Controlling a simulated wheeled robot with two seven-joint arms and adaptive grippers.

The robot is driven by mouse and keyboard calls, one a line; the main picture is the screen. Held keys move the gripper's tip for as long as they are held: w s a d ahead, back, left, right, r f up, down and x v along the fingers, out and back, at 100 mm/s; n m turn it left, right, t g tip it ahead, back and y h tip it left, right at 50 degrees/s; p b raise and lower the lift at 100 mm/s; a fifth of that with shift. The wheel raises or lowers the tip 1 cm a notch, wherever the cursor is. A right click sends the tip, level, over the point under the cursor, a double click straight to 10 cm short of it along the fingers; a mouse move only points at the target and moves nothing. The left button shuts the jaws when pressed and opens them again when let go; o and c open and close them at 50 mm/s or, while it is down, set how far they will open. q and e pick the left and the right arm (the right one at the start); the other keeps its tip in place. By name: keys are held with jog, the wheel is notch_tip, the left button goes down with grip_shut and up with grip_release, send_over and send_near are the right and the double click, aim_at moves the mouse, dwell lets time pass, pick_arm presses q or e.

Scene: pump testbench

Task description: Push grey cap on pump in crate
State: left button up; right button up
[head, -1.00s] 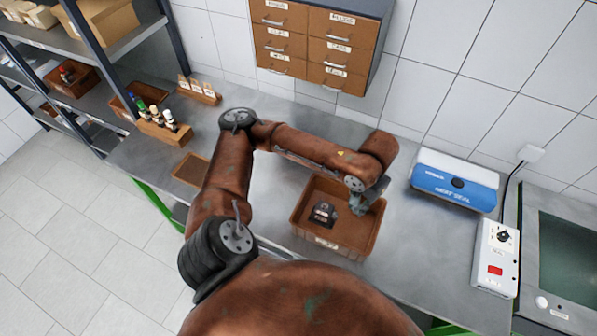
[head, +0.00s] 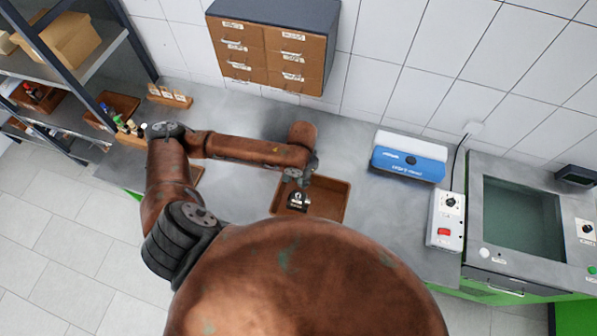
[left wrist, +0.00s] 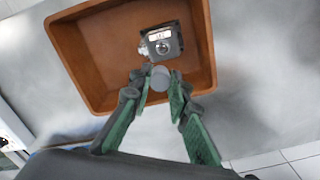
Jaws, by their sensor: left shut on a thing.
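The brown crate (head: 328,202) stands on the steel bench and holds the pump (head: 297,201), a small dark body with a white label. In the left wrist view the pump (left wrist: 163,42) shows a round metallic port on top. My left gripper (head: 303,179) is over the crate, just behind the pump in the head view. In the left wrist view my left gripper (left wrist: 159,80) is shut on the round grey cap (left wrist: 160,77). The cap appears just beside the pump and off its port; the height gap cannot be told. My right gripper is not in view.
Bottles (head: 128,128) stand at the bench's left end. Drawers (head: 268,52) hang above. Bench between crate and sealer is clear.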

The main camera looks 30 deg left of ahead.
pick_arm(q)
jog(key=shift+s+a+r+p, duration=0.1)
jog(key=shift+s+r+p, duration=0.25)
jog(key=shift+p, duration=0.15)
jog(key=shift+s+a+f+m+p, duration=0.15)
jog(key=shift+s+m+p, duration=0.1)
jog(key=shift+m+p, duration=0.2)
jog(key=shift+f+b, duration=0.85)
jog(key=shift+b, duration=0.15)
notch_tip(320, 180, down, 3)
jog(key=b, duration=0.4)
jog(key=shift+f, duration=0.8)
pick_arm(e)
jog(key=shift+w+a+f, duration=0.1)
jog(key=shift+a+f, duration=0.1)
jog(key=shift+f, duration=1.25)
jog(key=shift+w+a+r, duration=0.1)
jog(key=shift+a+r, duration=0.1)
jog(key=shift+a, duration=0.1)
pick_arm(q)
jog(key=shift+s+f+p, duration=0.1)
jog(key=shift+p, duration=0.45)
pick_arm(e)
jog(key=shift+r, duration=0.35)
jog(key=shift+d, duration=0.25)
